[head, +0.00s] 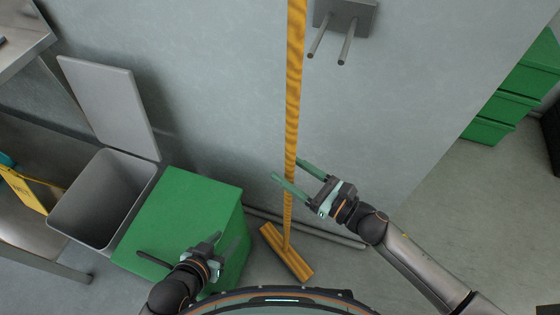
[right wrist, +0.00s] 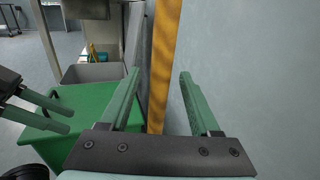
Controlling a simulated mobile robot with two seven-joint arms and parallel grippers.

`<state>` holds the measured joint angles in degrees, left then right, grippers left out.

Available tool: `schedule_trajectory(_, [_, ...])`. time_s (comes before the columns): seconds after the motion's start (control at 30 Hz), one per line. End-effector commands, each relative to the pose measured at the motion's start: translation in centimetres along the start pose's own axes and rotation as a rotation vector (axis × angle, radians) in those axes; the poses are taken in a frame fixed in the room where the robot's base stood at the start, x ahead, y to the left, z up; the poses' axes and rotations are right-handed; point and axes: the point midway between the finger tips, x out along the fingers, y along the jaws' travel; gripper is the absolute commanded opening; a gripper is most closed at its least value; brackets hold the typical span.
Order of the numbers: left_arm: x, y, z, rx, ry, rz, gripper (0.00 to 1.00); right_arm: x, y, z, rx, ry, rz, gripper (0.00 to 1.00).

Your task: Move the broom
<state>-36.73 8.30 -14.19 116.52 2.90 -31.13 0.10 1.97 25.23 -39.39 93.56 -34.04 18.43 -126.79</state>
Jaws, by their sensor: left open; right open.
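The broom (head: 293,110) stands upright against the grey wall, with a long orange-yellow handle and its head (head: 286,252) on the floor. My right gripper (head: 293,174) is open at the lower handle, with one green finger on each side of it. In the right wrist view the handle (right wrist: 164,60) runs between the two open fingers (right wrist: 158,95); I see no finger closed on it. My left gripper (head: 190,247) is open and empty over the front of the green box, left of the broom head.
A two-pronged wall bracket (head: 346,18) is right of the handle's upper part. A green box (head: 180,215) and an open grey bin (head: 100,200) stand at the left. Green crates (head: 510,95) are stacked at the far right. A pipe (head: 340,237) runs along the wall's foot.

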Motion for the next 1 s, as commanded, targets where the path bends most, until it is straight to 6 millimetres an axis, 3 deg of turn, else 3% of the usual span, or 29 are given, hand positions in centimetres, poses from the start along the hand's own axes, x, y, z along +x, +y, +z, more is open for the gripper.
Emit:
schedule_trajectory(0.23, [0.0,0.0,0.1,0.0,-0.001,0.0,0.5,3.0,0.0,0.0,0.001,-0.001,0.0,0.63])
schedule_trajectory(0.63, [0.1,0.0,0.1,0.0,-0.002,0.001,0.5,3.4,0.0,0.0,0.001,0.001,-0.001,0.63])
schedule_trajectory(1.0, [0.1,0.0,0.1,0.0,-0.001,0.001,0.5,3.4,0.0,0.0,0.001,0.001,0.0,0.22])
